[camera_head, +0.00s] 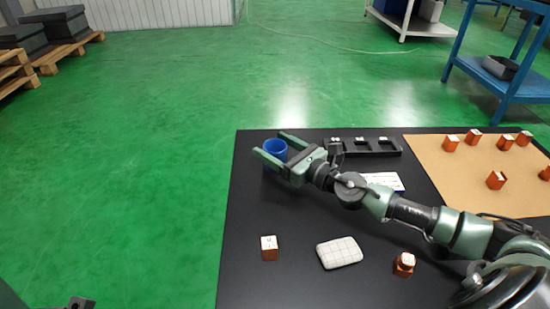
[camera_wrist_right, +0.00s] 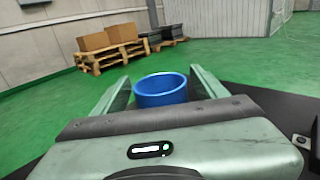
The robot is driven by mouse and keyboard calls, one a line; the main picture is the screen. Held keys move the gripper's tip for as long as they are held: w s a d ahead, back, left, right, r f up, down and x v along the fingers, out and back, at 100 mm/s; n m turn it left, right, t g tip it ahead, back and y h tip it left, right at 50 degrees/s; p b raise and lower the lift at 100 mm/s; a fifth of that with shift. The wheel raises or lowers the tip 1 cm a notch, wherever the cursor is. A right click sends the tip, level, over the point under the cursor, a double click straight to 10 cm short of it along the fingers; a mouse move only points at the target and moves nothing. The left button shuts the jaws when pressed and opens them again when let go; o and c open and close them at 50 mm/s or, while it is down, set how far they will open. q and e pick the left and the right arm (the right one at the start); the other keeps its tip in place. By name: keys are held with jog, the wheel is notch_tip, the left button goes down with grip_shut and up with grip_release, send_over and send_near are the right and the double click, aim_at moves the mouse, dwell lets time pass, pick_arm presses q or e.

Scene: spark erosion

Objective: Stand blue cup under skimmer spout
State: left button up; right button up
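The blue cup (camera_head: 275,149) is upright near the far left corner of the black table. My right gripper (camera_head: 269,145) is around it, one finger on each side. In the right wrist view the cup (camera_wrist_right: 162,91) fills most of the gap between the fingers (camera_wrist_right: 160,78). I cannot tell whether the fingers press on it, or whether its base rests on the table, as the near finger hides its lower part. I cannot make out a skimmer spout.
The black table (camera_head: 243,225) carries a dark holder (camera_head: 391,146), a white card (camera_head: 383,181), a white grid-marked pad (camera_head: 339,253) and orange-brown blocks (camera_head: 269,248), (camera_head: 404,264). More blocks stand on a tan mat (camera_head: 440,180). The table's left edge is close to the cup.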

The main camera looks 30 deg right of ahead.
jog(key=c, duration=1.3)
jog(key=shift+o, duration=0.2)
jog(key=shift+r, duration=0.15)
